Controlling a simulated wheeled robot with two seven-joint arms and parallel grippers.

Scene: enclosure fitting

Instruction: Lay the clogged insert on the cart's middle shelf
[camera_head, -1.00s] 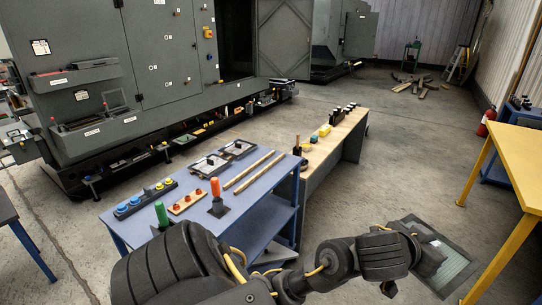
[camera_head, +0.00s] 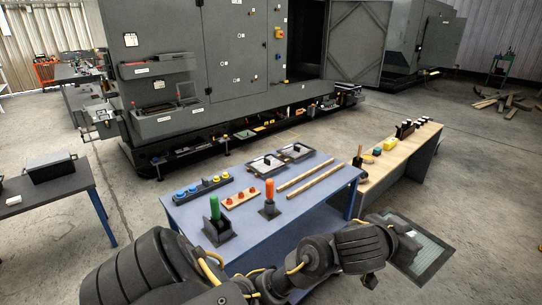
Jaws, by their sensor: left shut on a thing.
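My left gripper (camera_head: 403,243) is shut on the edge of a flat, dark-framed insert (camera_head: 432,254) with a pale grey-green panel. It holds the insert tilted, out to the right of the blue cart (camera_head: 333,180) and apart from it. The cart's top carries several things. A lower blue shelf (camera_head: 318,232) shows in part below the top; my arm hides much of the cart's front and lower levels. I cannot tell what lies on the shelf. My right gripper is not in view.
On the cart top are a green-handled tool (camera_head: 215,209), an orange-handled tool (camera_head: 269,191), a button strip (camera_head: 203,187), two framed plates and two wooden rods. A wooden bench (camera_head: 398,155) adjoins behind right. A large grey cabinet (camera_head: 237,60) stands behind.

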